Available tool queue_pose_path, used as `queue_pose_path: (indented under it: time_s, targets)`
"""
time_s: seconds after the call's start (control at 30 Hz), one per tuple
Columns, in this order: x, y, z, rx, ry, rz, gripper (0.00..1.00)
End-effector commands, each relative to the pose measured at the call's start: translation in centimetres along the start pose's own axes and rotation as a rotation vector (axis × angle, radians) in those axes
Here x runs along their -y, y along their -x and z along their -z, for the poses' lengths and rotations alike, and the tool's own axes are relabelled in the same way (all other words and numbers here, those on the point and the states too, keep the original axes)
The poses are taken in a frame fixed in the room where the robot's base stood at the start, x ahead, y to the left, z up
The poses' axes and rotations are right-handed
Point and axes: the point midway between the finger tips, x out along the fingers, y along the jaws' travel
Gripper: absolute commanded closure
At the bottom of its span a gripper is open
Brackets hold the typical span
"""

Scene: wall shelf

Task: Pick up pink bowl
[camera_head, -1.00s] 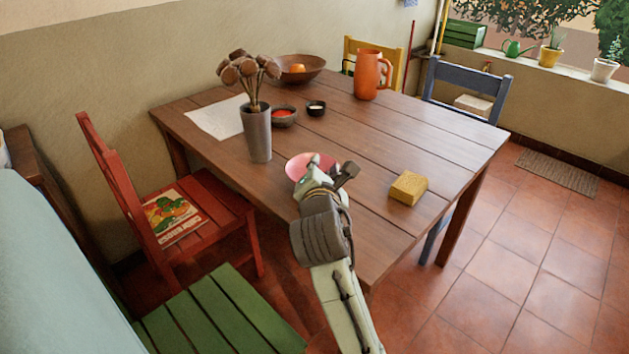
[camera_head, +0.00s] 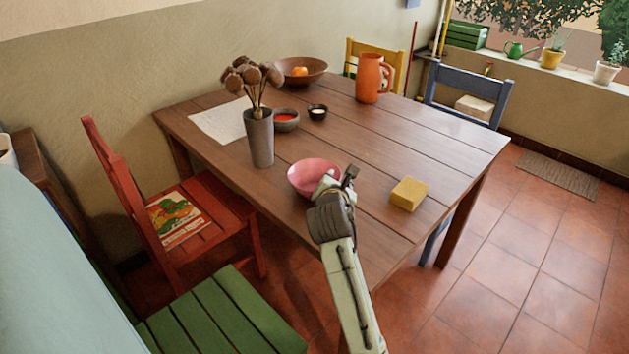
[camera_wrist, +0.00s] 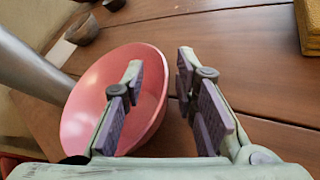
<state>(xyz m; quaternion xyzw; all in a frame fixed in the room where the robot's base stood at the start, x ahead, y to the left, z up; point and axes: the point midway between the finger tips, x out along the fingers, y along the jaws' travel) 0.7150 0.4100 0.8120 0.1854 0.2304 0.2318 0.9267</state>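The pink bowl (camera_head: 308,174) stands upright on the wooden table (camera_head: 415,155), close to its near edge. It also shows in the wrist view (camera_wrist: 98,92), filling the left half. My gripper (camera_head: 338,179) is at the bowl's right side, partly covering its near right edge. I cannot tell whether either finger touches the bowl.
A grey vase (camera_head: 260,138) of dried stems stands just behind and left of the bowl. A yellow sponge-like block (camera_head: 408,194) lies to the right. Small bowls (camera_head: 286,121) and an orange pitcher (camera_head: 371,78) stand farther back. The table's middle right is clear.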

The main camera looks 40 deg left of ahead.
Motion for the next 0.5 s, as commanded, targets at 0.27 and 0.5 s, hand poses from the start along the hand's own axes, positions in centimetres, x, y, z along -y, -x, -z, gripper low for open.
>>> queue_pose_path:
  time_s: [0.27, 0.5]
  targets:
    - [0.02, -0.62, 0.06, 0.000, -0.001, 0.000, 0.73]
    - [0.01, -0.59, 0.06, -0.001, -0.001, 0.000, 0.87]
